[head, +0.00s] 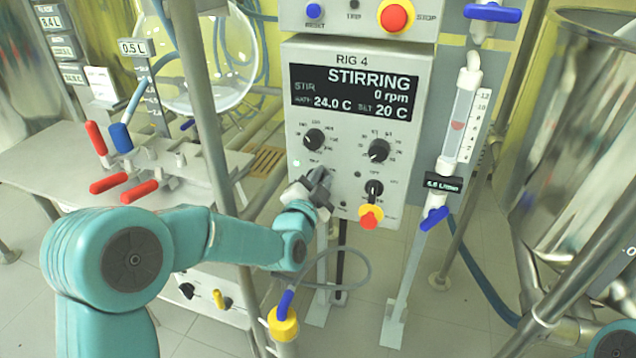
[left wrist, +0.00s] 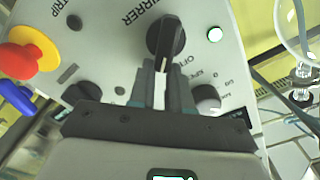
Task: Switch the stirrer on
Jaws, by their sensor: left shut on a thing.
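The RIG 4 control box (head: 330,135) stands upright in the middle of the head view. Its display (head: 354,92) reads STIRRING, 0 rpm, bath 24.0 C, set 20 C. My left gripper (head: 316,186) is at the lower left of the panel and hides most of the knob there. In the left wrist view, the black stirrer knob (left wrist: 165,36), with a white line on its bar, has the two fingers of my left gripper (left wrist: 162,70) closed on its bar. A lit green lamp (left wrist: 215,34) is beside the knob. My right gripper is out of view.
Other black knobs (head: 378,150) and a red button on a yellow collar (head: 370,217) are close by on the panel. A red STOP button (head: 395,17) is above. A metal post (head: 195,95) stands left of the box, and a flow meter (head: 462,115) stands right.

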